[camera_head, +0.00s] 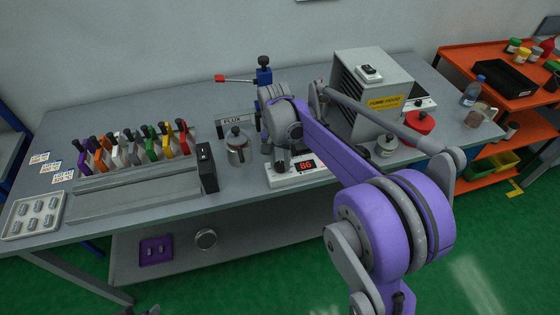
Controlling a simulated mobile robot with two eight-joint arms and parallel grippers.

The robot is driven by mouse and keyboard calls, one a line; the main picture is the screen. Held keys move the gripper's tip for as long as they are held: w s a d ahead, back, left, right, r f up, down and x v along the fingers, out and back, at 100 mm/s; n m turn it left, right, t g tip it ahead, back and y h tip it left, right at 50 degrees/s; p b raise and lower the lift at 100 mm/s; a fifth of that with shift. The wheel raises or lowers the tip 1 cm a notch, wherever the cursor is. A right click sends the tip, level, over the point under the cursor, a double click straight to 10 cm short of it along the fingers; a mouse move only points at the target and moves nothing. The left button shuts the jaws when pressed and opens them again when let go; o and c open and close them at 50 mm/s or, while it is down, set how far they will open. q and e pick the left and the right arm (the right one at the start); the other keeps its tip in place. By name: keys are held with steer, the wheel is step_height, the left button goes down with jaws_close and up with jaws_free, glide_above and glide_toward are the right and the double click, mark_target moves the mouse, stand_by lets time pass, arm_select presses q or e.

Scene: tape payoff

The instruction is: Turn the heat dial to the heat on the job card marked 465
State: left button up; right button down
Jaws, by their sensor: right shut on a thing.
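My right gripper (281,166) points down at the white heat unit (300,178), at the left of its lit red display. The display seems to read 86. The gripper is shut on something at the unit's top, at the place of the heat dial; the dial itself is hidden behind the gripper. Several small white job cards lie at the table's left end: an upper card (39,157), a middle card (54,165) and a lower card (62,177). Their print is too small to read surely. My left gripper is not in view.
A metal pot (237,150) stands just left of the unit by the FLUX sign (232,121). A rack of coloured tools (140,150) and a grey tray (36,214) are further left.

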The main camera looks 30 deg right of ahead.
mark_target(278, 164)
stand_by(0.4)
steer(key=shift+c, duration=2.3)
jaws_free()
step_height(278, 164, up, 11)
steer(key=shift+w+a+p, duration=0.15)
steer(key=shift+w+p, duration=0.1)
steer(key=shift+p, duration=0.1)
steer(key=s+a+f+n+t, duration=0.3)
steer(key=s+a+f+n, duration=0.2)
steer(key=s, duration=0.5)
steer(key=s+a+f+n+t+p, duration=0.1)
steer(key=s+a+f+n, duration=0.3)
steer(key=s, duration=0.7)
steer(key=shift+s+a+f+n+t, duration=0.2)
steer(key=shift+a+f+n+t, duration=0.15)
steer(key=shift+f+n+t, duration=0.45)
